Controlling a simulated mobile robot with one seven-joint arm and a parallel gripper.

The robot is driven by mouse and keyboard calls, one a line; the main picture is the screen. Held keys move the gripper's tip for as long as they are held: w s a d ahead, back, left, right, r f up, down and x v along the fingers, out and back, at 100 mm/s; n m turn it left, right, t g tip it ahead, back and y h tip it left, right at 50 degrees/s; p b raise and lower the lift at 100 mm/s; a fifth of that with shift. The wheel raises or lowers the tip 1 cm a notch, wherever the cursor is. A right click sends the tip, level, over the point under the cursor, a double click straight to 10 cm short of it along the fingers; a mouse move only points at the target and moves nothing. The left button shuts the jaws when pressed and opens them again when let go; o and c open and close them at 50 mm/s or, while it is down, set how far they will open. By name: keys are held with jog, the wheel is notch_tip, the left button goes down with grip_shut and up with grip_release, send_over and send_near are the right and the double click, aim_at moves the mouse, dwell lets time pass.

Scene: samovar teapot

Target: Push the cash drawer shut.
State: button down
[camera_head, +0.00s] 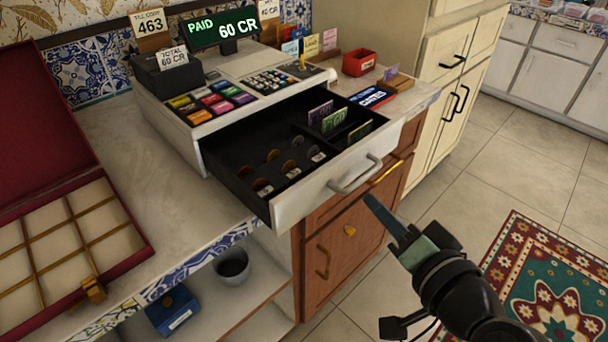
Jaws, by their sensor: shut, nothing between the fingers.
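The cash drawer (341,189) stands open from the white cash register (190,131) on the counter. Its white front with a silver handle faces the lower right. Inside the black tray are several coins in compartments and a few upright coloured notes. My gripper (372,204) is shut, with nothing visible in its fingers. Its blue-grey tip appears just to the right of and below the drawer handle; I cannot tell whether it touches the front. The register's screen reads PAID 60 CR.
A red divided box (128,238) lies open at the left of the counter. A small red container (359,62) stands behind the drawer. A wooden cabinet (345,246) is under the drawer. Floor tiles and a patterned rug (524,238) lie at the right.

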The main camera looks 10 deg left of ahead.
jog(key=s+f+m+g+y+p, duration=0.2)
jog(key=s+y+p, duration=0.2)
jog(key=s, duration=0.3)
jog(key=m+y+p, duration=0.1)
jog(key=y+p, duration=0.1)
jog(key=y, duration=0.1)
send_near(281, 222)
jog(key=shift+g, duration=0.4)
jog(key=x, duration=0.7)
jog(key=shift+w+d+r, duration=0.15)
jog(key=shift+r, duration=0.1)
